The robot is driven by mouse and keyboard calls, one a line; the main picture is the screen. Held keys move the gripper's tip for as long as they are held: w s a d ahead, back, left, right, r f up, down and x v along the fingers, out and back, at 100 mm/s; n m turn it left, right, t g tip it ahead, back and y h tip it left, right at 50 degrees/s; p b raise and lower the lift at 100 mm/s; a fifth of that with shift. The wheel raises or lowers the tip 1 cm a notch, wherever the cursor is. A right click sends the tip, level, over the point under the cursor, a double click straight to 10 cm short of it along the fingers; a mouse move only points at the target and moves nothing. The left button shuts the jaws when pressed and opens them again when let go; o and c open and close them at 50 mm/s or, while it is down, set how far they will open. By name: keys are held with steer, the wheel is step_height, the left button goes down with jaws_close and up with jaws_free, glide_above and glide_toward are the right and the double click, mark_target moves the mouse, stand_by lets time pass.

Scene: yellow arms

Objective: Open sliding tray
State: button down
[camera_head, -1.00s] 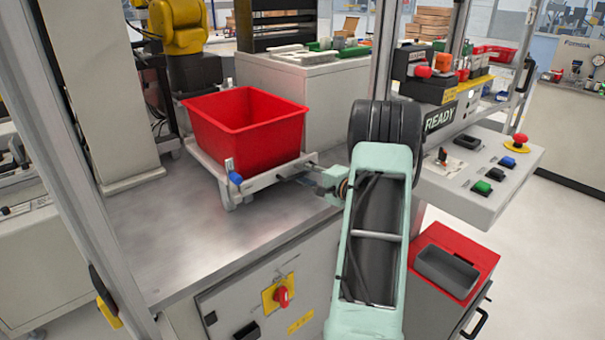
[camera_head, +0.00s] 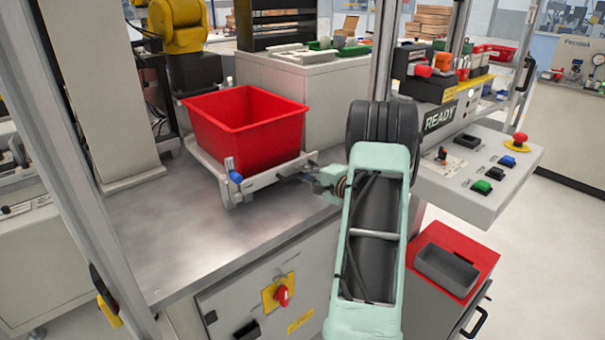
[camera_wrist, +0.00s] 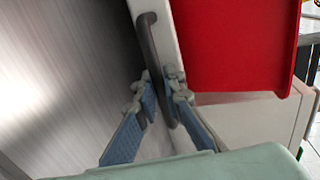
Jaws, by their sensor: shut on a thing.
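The sliding tray (camera_head: 262,179) is a pale grey carrier on the metal worktop, with a red bin (camera_head: 248,135) sitting on it. Its front rail shows in the wrist view (camera_wrist: 155,18), with a dark bar handle (camera_wrist: 150,45) on it. My gripper (camera_head: 303,173) is at the tray's front right side. In the wrist view my gripper (camera_wrist: 162,98) has its blue-padded fingers on either side of the handle and is shut on it. My arm hides part of the worktop in the head view.
The worktop (camera_head: 190,235) is clear in front of the tray. A control panel (camera_head: 480,175) with buttons is to the right of my arm. A metal frame post (camera_head: 85,190) stands at left. A red-topped cabinet (camera_head: 462,250) is at lower right.

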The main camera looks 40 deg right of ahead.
steer(key=shift+s, duration=0.1)
steer(key=shift+s+f, duration=0.1)
steer(key=shift+s, duration=0.1)
steer(key=f+b+v, duration=0.2)
steer(key=b+v, duration=0.4)
steer(key=v, duration=0.7)
steer(key=s+f+b+v, duration=0.1)
steer(key=f+b+v, duration=0.2)
steer(key=b+v, duration=0.4)
steer(key=shift+d+f+v, duration=0.25)
steer(key=shift+v, duration=3.65)
steer(key=c, duration=2)
jaws_free()
steer(key=v, duration=1.2)
